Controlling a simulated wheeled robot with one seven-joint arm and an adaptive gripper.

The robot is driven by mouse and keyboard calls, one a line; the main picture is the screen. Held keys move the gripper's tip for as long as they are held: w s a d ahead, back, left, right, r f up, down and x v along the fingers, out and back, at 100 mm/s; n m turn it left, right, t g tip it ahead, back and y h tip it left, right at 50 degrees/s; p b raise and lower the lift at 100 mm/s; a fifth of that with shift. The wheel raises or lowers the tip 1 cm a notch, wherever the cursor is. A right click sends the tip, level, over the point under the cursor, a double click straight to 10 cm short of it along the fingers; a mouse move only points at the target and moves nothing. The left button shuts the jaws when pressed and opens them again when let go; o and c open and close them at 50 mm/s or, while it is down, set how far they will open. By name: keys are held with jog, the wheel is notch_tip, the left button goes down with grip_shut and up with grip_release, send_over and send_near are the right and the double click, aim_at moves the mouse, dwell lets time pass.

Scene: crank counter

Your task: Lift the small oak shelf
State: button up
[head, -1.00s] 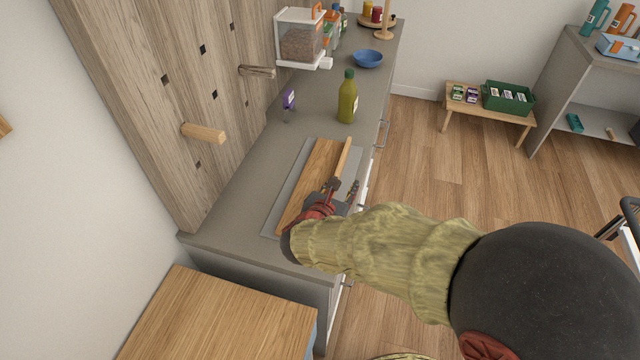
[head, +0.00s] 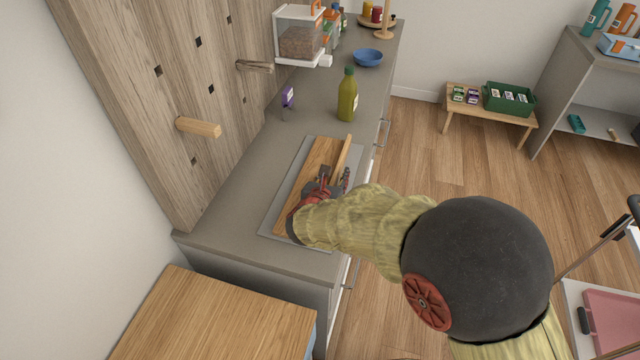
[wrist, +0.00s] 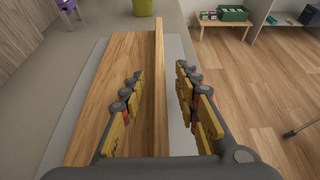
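The small oak shelf (head: 321,151) lies on a grey mat (head: 275,218) on the counter. It is a flat board with a thin upright strip along its right edge; the strip shows clearly in the wrist view (wrist: 160,85). My gripper (head: 334,178) is over the near half of the shelf. In the wrist view my gripper (wrist: 159,75) is open, with one finger on each side of the strip and a visible gap on both sides. The left finger is above the board, the right one above the mat. My gripper and arm hide the shelf's near right part.
A wooden panel (head: 135,90) at the left carries two pegs, a near one (head: 198,127) and a far one (head: 255,67).

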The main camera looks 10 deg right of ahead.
jog(key=shift+c, duration=0.4)
jog(key=c, duration=0.7)
jog(key=shift+r, duration=0.1)
grip_shut()
